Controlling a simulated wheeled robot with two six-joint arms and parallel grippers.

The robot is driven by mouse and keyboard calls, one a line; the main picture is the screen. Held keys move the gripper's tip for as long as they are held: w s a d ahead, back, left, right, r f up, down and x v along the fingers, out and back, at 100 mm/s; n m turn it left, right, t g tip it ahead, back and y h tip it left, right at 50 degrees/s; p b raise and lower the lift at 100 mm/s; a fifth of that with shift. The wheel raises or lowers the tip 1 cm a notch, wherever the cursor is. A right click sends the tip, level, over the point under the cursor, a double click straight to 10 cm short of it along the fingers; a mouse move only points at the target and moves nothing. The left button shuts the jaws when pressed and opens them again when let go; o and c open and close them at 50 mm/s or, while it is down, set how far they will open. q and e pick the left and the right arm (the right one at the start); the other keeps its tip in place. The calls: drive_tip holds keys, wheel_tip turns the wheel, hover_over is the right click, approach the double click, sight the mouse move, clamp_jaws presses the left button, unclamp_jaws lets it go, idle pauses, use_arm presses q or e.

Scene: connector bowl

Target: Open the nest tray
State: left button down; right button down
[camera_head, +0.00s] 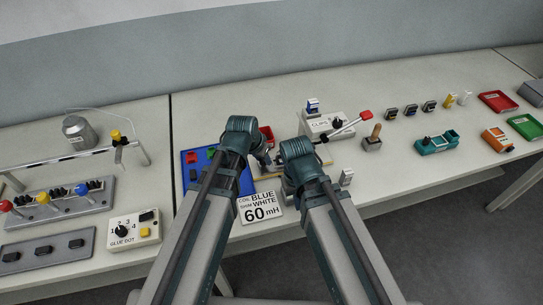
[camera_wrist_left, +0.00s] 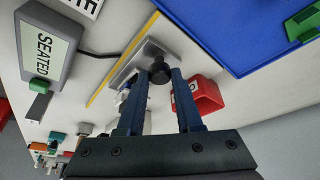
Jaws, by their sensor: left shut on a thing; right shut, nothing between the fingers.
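The nest tray is not clearly identifiable. A grey metal piece (camera_wrist_left: 135,68) with a black knob (camera_wrist_left: 158,72) lies beside a yellow-edged strip in the left wrist view. My left gripper (camera_wrist_left: 160,84) has its two blue fingers shut on the black knob. In the head view my left gripper (camera_head: 266,163) is low over the yellow-edged plate (camera_head: 322,158), and my arm hides the knob. My right gripper (camera_head: 288,188) is shut and empty at the plate's near side, its fingertips mostly hidden by its own wrist.
A blue board (camera_head: 190,168) with coloured blocks lies left of my left arm. A red bin (camera_head: 266,134) and a white clips box (camera_head: 325,124) stand behind. The SEATED box (camera_wrist_left: 48,42) stands close by.

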use_arm(q)
drive_tip(key=shift+s+a, duration=0.3)
drive_tip(key=shift+a, duration=0.65)
use_arm(e)
drive_tip(key=shift+s+a, duration=0.15)
drive_tip(key=shift+a, duration=0.35)
use_arm(q)
drive_tip(key=shift+d, duration=0.1)
drive_tip(key=c, duration=0.6)
unclamp_jaws()
use_arm(e)
drive_tip(key=shift+r, duration=0.1)
use_arm(q)
drive_tip(key=p+v, duration=1.2)
drive_tip(key=v, duration=0.1)
drive_tip(key=shift+s+r+p, duration=0.1)
drive_tip(key=shift+r+p, duration=0.3)
use_arm(e)
wheel_tip(320, 180, up, 13)
drive_tip(key=shift+f, duration=0.2)
